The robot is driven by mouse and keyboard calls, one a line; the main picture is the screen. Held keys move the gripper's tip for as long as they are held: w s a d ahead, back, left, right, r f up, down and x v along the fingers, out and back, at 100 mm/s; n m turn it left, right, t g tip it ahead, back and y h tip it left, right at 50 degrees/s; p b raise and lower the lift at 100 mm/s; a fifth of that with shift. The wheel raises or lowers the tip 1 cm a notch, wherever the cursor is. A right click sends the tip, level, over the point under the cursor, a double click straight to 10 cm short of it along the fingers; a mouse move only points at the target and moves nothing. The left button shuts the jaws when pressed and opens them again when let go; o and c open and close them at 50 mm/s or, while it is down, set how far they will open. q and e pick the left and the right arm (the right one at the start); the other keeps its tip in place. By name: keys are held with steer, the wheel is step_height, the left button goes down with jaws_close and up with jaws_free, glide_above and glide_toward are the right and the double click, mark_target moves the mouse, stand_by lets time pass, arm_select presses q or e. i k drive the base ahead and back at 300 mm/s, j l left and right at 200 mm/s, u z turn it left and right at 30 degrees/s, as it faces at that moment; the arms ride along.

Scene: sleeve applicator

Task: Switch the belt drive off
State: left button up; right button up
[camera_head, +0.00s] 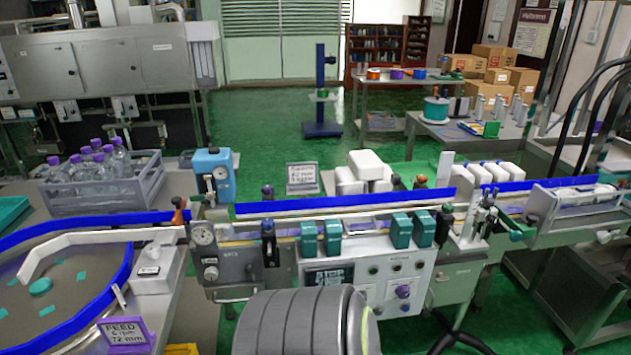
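A conveyor belt line (290,227) with blue rails runs across the middle of the view. Below it is a pale control panel (378,308) with a dark display (328,278), several small round buttons and a purple knob (403,291). The lettering beside the controls is too small to read, so I cannot tell which one is the belt drive switch or how it is set. Neither of my grippers is in view.
A large grey ribbed rounded body (300,322) covers the panel's lower left. A round feed table (55,290) with a blue rim and a purple-framed FEED sign (126,332) stand at left. A crate of bottles (105,192) sits behind. Green floor (270,115) is open beyond the line.

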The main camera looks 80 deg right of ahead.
mark_target(404, 292)
steer(key=z, duration=3.05)
